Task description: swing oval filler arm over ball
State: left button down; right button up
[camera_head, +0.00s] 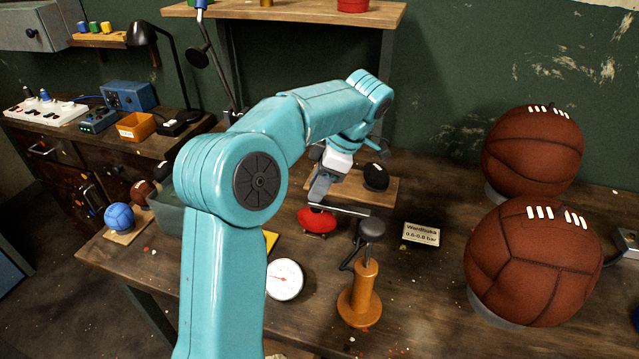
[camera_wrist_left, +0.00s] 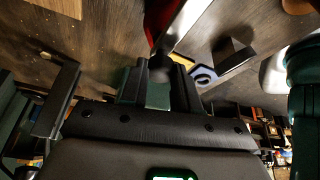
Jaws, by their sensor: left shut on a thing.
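The oval filler arm (camera_head: 345,210) is a thin metal bar above the bench, running from my left gripper toward the black top of an orange pump stand (camera_head: 362,290). A red oval ball (camera_head: 313,222) lies just below the bar's left end. My left gripper (camera_head: 318,200) is shut on that end. In the left wrist view the fingers (camera_wrist_left: 158,88) close around a small dark knob (camera_wrist_left: 160,68), and the metal bar (camera_wrist_left: 190,20) runs up from it beside the red ball (camera_wrist_left: 157,15). Whether bar and ball touch cannot be told. My right gripper is not in view.
Two large brown laced balls (camera_head: 532,150) (camera_head: 530,265) stand on the right. A pressure card (camera_head: 421,235) lies right of the pump, and a round white gauge (camera_head: 284,280) left of it. A small black ball (camera_head: 376,176) sits on a board behind. My arm hides some bench.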

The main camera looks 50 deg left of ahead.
pick_arm(q)
jog(key=c, duration=0.8)
grip_release()
jog(key=shift+r, duration=0.1)
jog(key=p+v, duration=0.7)
jog(key=v, duration=0.9)
jog(key=shift+r, duration=0.15)
jog(key=shift+w, duration=0.1)
